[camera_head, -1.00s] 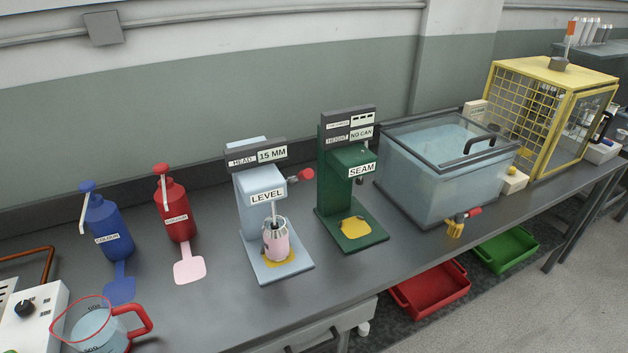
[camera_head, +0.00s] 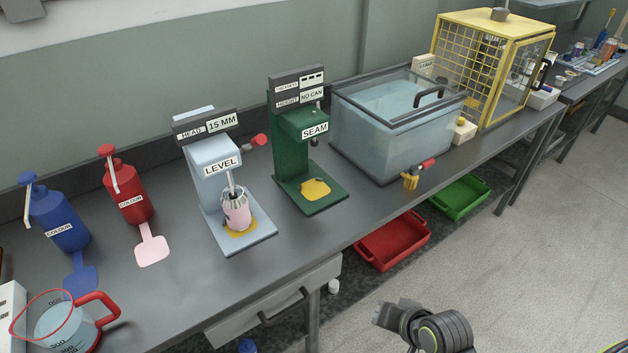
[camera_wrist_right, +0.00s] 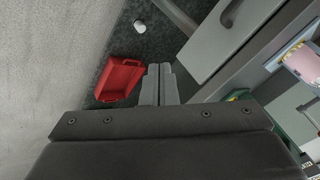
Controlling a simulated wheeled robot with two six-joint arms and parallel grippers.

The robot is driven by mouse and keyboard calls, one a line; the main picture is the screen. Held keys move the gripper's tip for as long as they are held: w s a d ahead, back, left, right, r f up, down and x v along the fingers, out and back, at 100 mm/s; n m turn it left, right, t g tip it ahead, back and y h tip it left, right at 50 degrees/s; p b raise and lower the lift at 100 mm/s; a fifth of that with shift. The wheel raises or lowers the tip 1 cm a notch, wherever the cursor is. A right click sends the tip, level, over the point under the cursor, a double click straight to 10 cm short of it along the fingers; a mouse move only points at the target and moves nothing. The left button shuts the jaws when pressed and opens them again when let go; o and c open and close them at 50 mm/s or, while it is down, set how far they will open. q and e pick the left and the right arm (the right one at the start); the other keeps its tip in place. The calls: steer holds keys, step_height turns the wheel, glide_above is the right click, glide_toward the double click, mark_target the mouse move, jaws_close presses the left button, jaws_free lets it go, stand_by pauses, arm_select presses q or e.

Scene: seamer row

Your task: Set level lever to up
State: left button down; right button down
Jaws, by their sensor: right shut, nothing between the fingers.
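The pale blue LEVEL machine (camera_head: 212,160) stands on the bench. Its lever, with a red knob (camera_head: 259,140), sticks out on its right side, pointing right and slightly up. A pink can (camera_head: 236,208) stands on the machine's base under a thin rod. The display above reads HEAD 15 MM. In the right wrist view my right gripper (camera_wrist_right: 160,70) is shut and empty, with the floor and a red tray beyond it. Part of my arm shows low in the head view, well away from the lever. My left gripper is not in view.
The green SEAM machine (camera_head: 296,150) stands right of the lever, with a water tank (camera_head: 385,135) beyond. Red (camera_head: 125,195) and blue (camera_head: 60,220) pump bottles and a jug (camera_head: 65,325) stand left. A drawer (camera_head: 270,310) is under the bench. The red tray (camera_head: 395,240) is below.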

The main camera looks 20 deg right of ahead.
steer(key=w+a+r+m+t+y, duration=0.2)
steer(key=w+a+r+m, duration=0.15)
steer(key=w+m, duration=0.2)
steer(key=w+a+r+m+t+y, duration=0.25)
steer(key=w+r+m, duration=0.2)
steer(key=w, duration=0.25)
steer(key=m+t+y, duration=0.2)
steer(key=m+t, duration=0.3)
steer(key=m, duration=0.7)
glide_toward(253, 143)
step_height(253, 143, down, 4)
steer(key=w, duration=0.3)
steer(key=shift+w+a+r+p, duration=0.2)
steer(key=shift+w+r+p, duration=0.3)
steer(key=shift+w+r, duration=0.15)
steer(key=shift+w+a+r+p, duration=0.2)
steer(key=shift+w+r+p, duration=0.3)
steer(key=shift+r, duration=0.3)
